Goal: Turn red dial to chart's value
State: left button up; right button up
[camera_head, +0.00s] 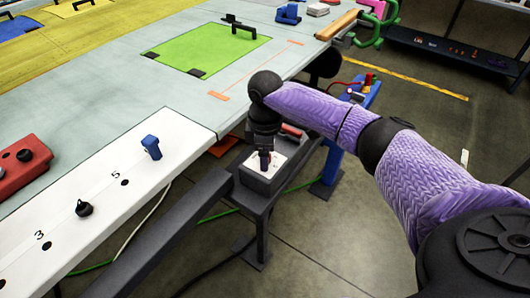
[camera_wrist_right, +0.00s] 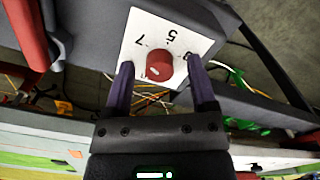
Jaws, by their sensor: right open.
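The red dial (camera_wrist_right: 159,67) sits on a white plate (camera_wrist_right: 143,24) with printed numbers, among them 7 and 5; another is partly hidden. In the right wrist view the two dark fingers of my right gripper (camera_wrist_right: 160,62) stand apart, one on each side of the dial, with gaps showing. In the head view my right gripper (camera_head: 264,157) points down over the dial's box (camera_head: 256,178), and the dial is mostly hidden. I cannot tell which number the dial points to. I cannot make out a chart. My left gripper is not in view.
A white strip (camera_head: 110,200) marked 3 and 5 carries a black knob (camera_head: 84,209) and a blue piece (camera_head: 151,147). A red block (camera_head: 22,165) lies at the left. The large wing panel (camera_head: 110,110) fills the left. Grey beams (camera_head: 170,240) run beside the dial box.

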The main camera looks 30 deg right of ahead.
jog(key=shift+c, duration=1.9)
grip_shut()
jog(key=shift+r+m+p, duration=0.25)
jog(key=shift+m+p, duration=0.15)
jog(key=shift+p, duration=0.35)
jog(key=m+p, duration=0.5)
jog(key=p, duration=0.2)
jog(key=shift+m, duration=0.4)
jog(key=shift+m+p, duration=0.7)
jog(key=shift+m, duration=0.2)
jog(key=m+p, duration=0.2)
jog(key=m, duration=0.1)
jog(key=shift+f+m, duration=0.1)
jog(key=shift+m, duration=0.2)
jog(key=m+p, duration=0.1)
jog(key=m, duration=0.2)
jog(key=shift+m, duration=0.3)
jog(key=m, duration=0.3)
jog(key=shift+m+p, duration=0.3)
jog(key=shift+p, duration=0.1)
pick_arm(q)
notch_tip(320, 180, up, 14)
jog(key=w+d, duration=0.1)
pick_arm(e)
jog(key=m, duration=0.4)
jog(key=shift+w+m, duration=0.1)
jog(key=shift+m, duration=0.2)
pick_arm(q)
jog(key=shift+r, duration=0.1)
